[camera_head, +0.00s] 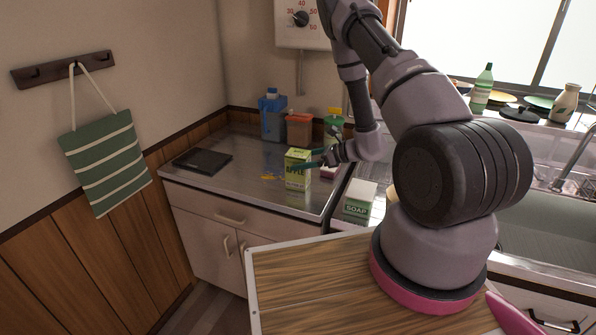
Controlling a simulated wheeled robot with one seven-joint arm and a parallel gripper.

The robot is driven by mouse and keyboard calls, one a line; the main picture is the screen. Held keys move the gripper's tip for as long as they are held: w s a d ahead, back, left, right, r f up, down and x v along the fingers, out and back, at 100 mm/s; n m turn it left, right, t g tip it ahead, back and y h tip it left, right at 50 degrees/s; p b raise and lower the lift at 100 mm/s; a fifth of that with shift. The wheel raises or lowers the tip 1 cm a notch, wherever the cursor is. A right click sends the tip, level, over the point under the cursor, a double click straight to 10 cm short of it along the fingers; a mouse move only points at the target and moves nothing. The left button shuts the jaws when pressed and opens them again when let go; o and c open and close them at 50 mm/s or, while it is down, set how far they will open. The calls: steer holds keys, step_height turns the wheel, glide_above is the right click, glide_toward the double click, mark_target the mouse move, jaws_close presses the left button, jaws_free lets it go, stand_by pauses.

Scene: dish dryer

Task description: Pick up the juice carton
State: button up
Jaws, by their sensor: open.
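The juice carton (297,172) is a small green and cream box marked "APPLE". It stands upright on the metal counter (235,180), near the counter's front right part. My gripper (312,166) is at the carton's upper right, with its fingers pointing left toward it. The jaws are open. One dark finger overlaps the carton's side in the picture. I cannot tell whether it touches the carton or how the other finger lies.
A black flat device (202,159) lies on the counter's left. A blue jug (272,116), an orange-brown container (299,128) and a green bottle (334,122) stand behind the carton. A soap box (360,198) stands at right, near the sink (540,232).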

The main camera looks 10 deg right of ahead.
mark_target(290, 161)
steer(key=x, duration=0.5)
steer(key=shift+a+r, duration=0.1)
steer(key=shift+r, duration=0.15)
jaws_close()
